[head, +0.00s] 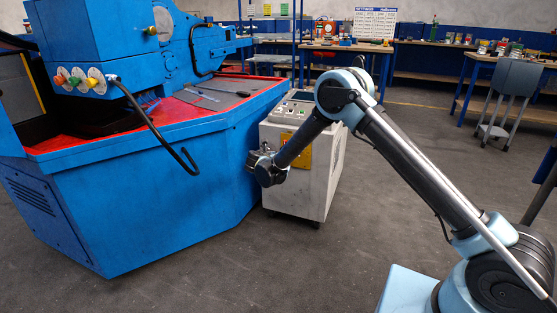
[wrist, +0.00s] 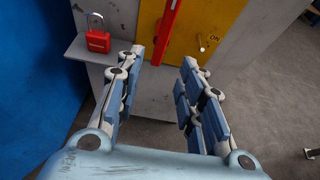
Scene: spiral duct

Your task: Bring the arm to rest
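My gripper (head: 262,168) is at the end of my bent arm, in front of the pale cabinet (head: 312,190) in the head view. In the wrist view my gripper (wrist: 162,57) has its two fingers spread apart with nothing between them. Beyond the fingertips a red lever (wrist: 170,22) stands nearly upright on a yellow panel (wrist: 212,22). A small knob (wrist: 203,41) sits beside the word ON. A red padlock (wrist: 97,36) stands on a small grey ledge (wrist: 80,50) left of the fingers, apart from them. Its shackle looks closed.
A large blue machine (head: 150,205) with a red-edged bed stands close left of my gripper. A bent black rod (head: 165,140) hangs from it. Workbenches (head: 345,47) and a grey cart (head: 508,90) stand behind. The floor (head: 270,270) in front is clear.

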